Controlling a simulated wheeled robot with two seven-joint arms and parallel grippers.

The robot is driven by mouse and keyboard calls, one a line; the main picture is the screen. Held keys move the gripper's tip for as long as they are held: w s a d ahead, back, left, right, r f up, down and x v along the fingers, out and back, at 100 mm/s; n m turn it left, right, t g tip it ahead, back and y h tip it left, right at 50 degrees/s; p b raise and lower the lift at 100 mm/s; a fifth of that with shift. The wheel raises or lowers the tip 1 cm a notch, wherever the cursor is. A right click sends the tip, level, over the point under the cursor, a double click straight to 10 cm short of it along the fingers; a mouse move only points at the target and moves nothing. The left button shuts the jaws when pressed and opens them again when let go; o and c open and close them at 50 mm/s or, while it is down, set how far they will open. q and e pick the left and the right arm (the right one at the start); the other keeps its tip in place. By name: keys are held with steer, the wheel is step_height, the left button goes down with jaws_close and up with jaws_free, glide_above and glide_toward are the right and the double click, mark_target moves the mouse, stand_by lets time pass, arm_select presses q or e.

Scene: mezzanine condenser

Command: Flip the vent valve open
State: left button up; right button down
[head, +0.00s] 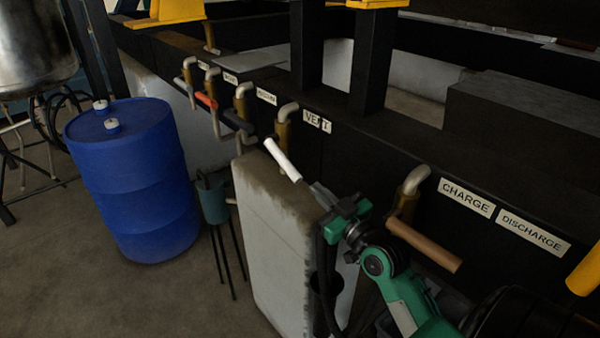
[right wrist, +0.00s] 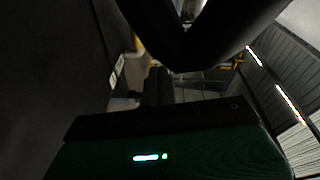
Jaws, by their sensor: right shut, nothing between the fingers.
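The vent valve (head: 283,133) is a brass body with a pale elbow on the dark beam, left of the "VENT" label (head: 317,121). Its white lever (head: 282,160) slants down to the right, out over a pale block. My right gripper (head: 320,193) is shut and empty, just below and right of the lever's lower end. A small gap seems to lie between them, but contact is hard to judge. In the dark right wrist view, a white label (right wrist: 117,71) shows at the left; I cannot make out the lever there. My left gripper is out of view.
A brown-handled valve (head: 425,246) by the "CHARGE" label (head: 466,197) stands right of my right arm. Several other valves, including one with an orange handle (head: 206,100), line the beam to the left. The stained pale block (head: 270,235) and blue drum (head: 135,185) stand below.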

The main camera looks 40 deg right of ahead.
mark_target(297, 181)
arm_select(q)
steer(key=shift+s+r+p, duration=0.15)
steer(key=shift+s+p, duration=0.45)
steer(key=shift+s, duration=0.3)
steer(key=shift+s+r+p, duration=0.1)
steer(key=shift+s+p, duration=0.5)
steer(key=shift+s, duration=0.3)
arm_select(e)
steer(key=shift+w+a+r, duration=0.1)
steer(key=shift+w+r, duration=0.15)
steer(key=shift+w, duration=1.35)
steer(key=shift+w+a+r, duration=0.1)
steer(key=shift+w+r, duration=0.2)
steer(key=shift+w, duration=1.35)
steer(key=shift+w+r, duration=0.25)
steer(key=shift+w, duration=1.35)
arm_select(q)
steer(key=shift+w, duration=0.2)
